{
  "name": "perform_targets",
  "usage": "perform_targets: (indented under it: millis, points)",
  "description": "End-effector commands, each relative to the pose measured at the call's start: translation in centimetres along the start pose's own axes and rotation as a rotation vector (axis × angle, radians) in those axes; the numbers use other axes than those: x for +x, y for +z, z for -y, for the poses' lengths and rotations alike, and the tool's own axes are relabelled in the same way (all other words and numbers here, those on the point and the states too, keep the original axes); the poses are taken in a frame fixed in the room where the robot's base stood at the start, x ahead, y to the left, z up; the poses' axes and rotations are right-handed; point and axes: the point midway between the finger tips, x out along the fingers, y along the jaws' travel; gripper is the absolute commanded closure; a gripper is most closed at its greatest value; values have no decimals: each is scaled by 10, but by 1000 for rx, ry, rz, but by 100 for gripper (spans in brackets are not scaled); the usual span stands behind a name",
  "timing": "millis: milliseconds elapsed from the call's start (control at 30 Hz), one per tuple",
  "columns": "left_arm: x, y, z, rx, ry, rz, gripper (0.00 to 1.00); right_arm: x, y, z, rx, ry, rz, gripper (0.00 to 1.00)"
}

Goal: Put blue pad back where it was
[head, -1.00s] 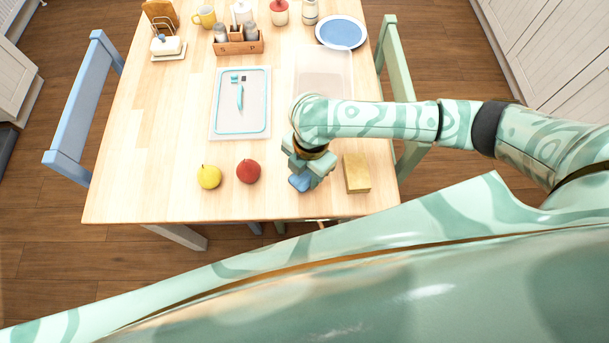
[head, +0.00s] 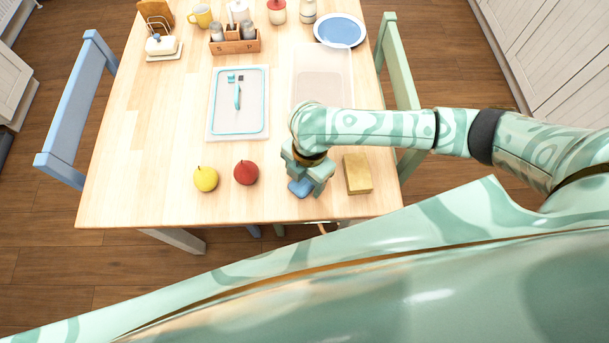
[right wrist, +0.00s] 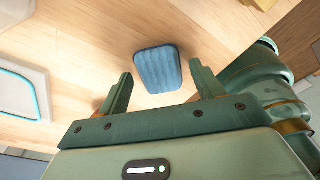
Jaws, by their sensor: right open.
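The blue pad (head: 300,188) lies near the front edge of the wooden table, between the red apple and the yellow block. My right gripper (head: 308,176) is over it and partly hides it in the head view. In the right wrist view the pad (right wrist: 158,68) shows whole, on the wood just beyond and between the two spread fingertips (right wrist: 163,82). Clear gaps show on both sides, so the gripper is open and holds nothing. My left gripper is not in view.
A yellow block (head: 357,173) stands close right of the gripper. A red apple (head: 246,172) and yellow fruit (head: 206,179) are to the left. The table's front left is clear.

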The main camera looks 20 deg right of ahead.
Motion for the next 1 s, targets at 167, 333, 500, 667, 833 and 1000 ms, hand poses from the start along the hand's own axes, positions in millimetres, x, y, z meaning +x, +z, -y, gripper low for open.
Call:
perform_targets:
  millis: [167, 333, 500, 667, 833, 1000]
  points:
    - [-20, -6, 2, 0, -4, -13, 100, -40, 0, -1, -1, 5, 3, 34]
    - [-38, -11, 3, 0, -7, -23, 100, -81, 0, -1, 0, 5, 4, 34]
    - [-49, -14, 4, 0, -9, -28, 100, -109, 0, -1, 0, 2, 2, 34]
    - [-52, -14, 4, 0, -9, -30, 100, -119, 0, 0, -1, -1, 1, 34]
    - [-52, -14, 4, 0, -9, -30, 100, -118, 0, 0, 0, -2, 1, 34]
    - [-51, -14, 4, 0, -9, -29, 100, -118, 0, 0, 0, -1, 1, 34]
